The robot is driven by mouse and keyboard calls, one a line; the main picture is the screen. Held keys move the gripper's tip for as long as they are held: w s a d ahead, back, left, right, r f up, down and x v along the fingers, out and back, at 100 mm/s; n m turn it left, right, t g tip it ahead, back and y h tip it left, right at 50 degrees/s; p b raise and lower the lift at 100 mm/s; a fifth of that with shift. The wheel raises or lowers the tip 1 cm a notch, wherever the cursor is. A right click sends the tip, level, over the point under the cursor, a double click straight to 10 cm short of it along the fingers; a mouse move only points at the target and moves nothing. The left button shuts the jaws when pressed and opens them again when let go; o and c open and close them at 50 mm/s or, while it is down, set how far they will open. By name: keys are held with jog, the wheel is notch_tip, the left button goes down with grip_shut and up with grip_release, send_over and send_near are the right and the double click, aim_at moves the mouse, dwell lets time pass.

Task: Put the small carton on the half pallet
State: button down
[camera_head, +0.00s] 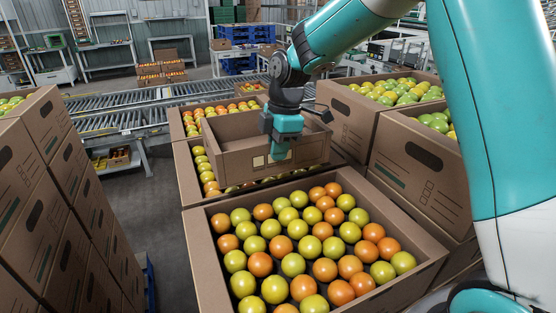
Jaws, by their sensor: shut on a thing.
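The small carton (232,165) is an open brown cardboard box in the middle of the head view. It looks empty where I can see inside. My gripper (281,153) is shut on the small carton at its near right wall. The carton is above a large box of tomatoes (187,179) and hides part of that box's fruit. I cannot tell whether it touches the box below. A blue pallet edge (149,275) shows low at the left, beside the stacked cartons. I cannot tell if it is the half pallet.
A large box (204,270) of orange and green tomatoes stands in front. Tall stacked cartons (60,200) fill the left, and more full cartons (417,160) stand at the right. A roller conveyor (120,110) runs behind. Grey floor (158,215) is clear between the stacks.

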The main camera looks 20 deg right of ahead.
aim_at(277, 173)
jog(key=shift+f+p, duration=0.5)
jog(key=shift+f, duration=1.45)
jog(key=shift+f, duration=0.1)
jog(key=c, duration=1.3)
grip_release()
